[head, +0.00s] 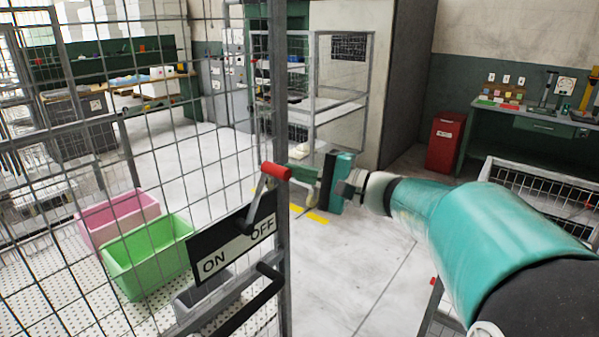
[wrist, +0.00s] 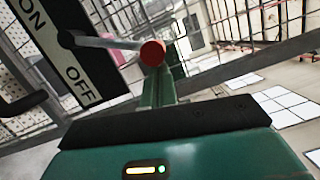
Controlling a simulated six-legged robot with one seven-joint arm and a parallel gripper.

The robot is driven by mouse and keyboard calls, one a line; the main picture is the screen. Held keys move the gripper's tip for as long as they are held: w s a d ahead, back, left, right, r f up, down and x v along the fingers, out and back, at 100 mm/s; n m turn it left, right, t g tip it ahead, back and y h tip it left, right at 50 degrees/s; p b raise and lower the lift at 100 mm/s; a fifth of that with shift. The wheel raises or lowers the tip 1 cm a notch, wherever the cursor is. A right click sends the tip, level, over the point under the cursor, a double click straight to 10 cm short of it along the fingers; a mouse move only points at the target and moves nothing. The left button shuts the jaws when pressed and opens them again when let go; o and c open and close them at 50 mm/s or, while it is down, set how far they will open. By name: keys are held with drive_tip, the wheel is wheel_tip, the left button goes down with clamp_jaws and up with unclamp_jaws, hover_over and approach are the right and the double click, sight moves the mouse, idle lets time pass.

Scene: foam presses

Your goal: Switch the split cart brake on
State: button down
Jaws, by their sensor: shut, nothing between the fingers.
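The brake plate (head: 232,237) is black and white, marked ON at its left and OFF at its right, and is fixed to the wire cart's frame. Its grey lever (head: 258,196) rises from the plate to a red knob (head: 275,171), leaning toward the OFF side. In the wrist view the knob (wrist: 152,53) stands in front of my green fingers, and the plate (wrist: 62,45) is at the left. My gripper (head: 303,172) is shut and empty, its tips close to the knob's right side; I cannot tell whether they touch it.
The cart's wire mesh and upright post (head: 280,100) stand beside my gripper. A black handle (head: 240,305) juts out below the plate. Pink (head: 118,215) and green (head: 150,255) bins stand behind the mesh. The floor to the right is open.

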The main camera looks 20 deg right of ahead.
drive_tip(key=s+a+r+n+h, duration=0.3)
drive_tip(key=s+a+n, duration=0.5)
drive_tip(key=a+n, duration=0.3)
drive_tip(key=shift+s+a+g, duration=0.25)
drive_tip(key=shift+a+g, duration=0.15)
idle(0.6)
drive_tip(key=shift+f, duration=0.15)
idle(0.3)
